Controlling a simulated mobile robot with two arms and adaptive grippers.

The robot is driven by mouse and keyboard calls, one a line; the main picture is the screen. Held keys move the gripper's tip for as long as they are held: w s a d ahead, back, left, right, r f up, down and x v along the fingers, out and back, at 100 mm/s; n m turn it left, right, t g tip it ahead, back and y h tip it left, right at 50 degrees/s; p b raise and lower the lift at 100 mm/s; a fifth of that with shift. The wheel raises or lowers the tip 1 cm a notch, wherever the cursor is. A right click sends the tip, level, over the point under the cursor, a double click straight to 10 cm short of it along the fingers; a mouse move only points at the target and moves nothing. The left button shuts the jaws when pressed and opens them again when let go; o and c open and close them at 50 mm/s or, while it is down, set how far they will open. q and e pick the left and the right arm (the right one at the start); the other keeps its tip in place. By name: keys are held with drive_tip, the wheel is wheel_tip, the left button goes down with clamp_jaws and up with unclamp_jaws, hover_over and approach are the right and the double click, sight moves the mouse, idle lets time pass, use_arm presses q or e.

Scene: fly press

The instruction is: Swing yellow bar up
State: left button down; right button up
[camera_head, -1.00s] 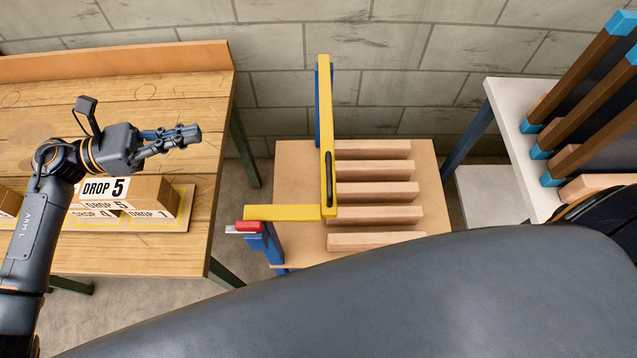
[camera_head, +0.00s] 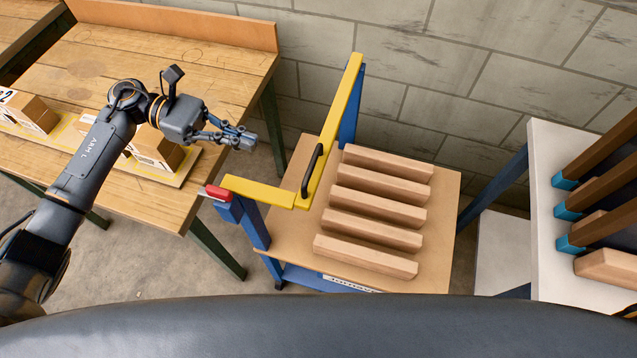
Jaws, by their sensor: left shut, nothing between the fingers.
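The yellow bar (camera_head: 334,127) is L-shaped. Its long arm runs from the back down over the left side of a blue-framed stand, with a black handle (camera_head: 312,171) on it. Its short arm (camera_head: 258,191) reaches left to a red-ended part (camera_head: 217,192) on a blue post (camera_head: 253,224). My left gripper (camera_head: 248,140) is shut and empty, pointing right, left of the bar and apart from it. My right gripper is not in view.
Several wooden blocks (camera_head: 366,254) lie in a row on the stand's top (camera_head: 438,187). A wooden table (camera_head: 78,69) with boxes (camera_head: 155,150) is at left. A white shelf (camera_head: 543,160) with brown, blue-ended bars is at right. A brick wall closes the back.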

use_arm(q)
wheel_tip(320, 180, down, 6)
drive_tip(key=b, duration=0.5)
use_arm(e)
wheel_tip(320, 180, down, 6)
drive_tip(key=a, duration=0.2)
use_arm(q)
drive_tip(key=p+x, duration=0.4)
drive_tip(key=x, duration=0.6)
drive_tip(key=shift+p, duration=0.4)
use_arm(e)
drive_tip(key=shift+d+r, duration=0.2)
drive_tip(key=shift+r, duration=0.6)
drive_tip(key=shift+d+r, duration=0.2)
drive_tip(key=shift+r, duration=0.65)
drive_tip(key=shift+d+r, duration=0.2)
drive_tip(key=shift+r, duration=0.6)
